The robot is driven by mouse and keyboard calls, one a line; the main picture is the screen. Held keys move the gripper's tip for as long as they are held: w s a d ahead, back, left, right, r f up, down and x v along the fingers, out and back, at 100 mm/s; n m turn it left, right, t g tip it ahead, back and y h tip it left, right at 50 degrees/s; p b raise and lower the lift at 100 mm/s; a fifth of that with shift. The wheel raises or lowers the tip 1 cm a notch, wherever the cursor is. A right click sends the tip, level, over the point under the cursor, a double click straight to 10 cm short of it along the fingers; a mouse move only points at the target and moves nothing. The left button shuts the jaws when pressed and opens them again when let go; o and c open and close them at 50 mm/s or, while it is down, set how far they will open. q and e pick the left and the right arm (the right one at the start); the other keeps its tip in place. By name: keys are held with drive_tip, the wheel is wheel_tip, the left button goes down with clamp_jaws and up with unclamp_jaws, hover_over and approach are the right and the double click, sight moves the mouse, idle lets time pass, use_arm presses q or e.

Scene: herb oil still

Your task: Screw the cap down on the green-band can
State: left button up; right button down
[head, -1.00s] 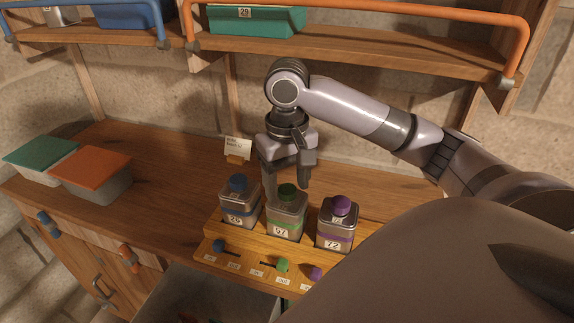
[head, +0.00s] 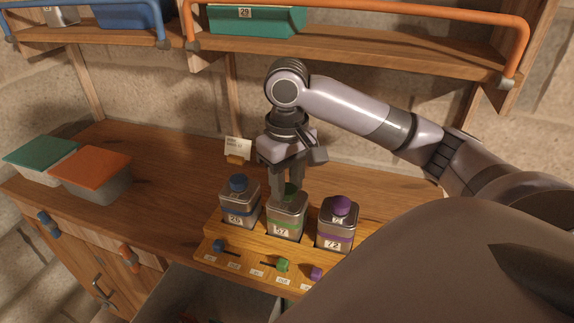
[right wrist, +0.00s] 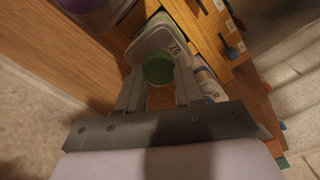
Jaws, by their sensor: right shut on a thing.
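The green-band can (head: 284,222), labelled 57, stands in the middle slot of the wooden rack (head: 240,257). Its green cap (head: 290,190) sits on top, partly hidden by my right gripper (head: 287,186) in the head view. In the right wrist view the cap (right wrist: 158,70) lies between the two fingertips of my right gripper (right wrist: 157,82), which is shut on it. The can (right wrist: 152,45) shows beyond the cap. I cannot tell how far down the cap sits. My left gripper is not in view.
A blue-capped can (head: 239,205) labelled 26 and a purple-capped can (head: 337,228) labelled 72 stand close on either side. Small coloured sliders (head: 281,265) line the rack's front. Lidded boxes (head: 92,172) sit at the left. The shelf (head: 360,48) hangs above.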

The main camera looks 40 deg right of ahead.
drive_tip(key=m, duration=0.9)
drive_tip(key=shift+m, duration=0.4)
drive_tip(key=m, duration=0.9)
drive_tip(key=shift+m, duration=0.3)
drive_tip(key=c, duration=0.7)
unclamp_jaws()
drive_tip(key=shift+o, duration=0.2)
drive_tip(key=shift+c, duration=0.4)
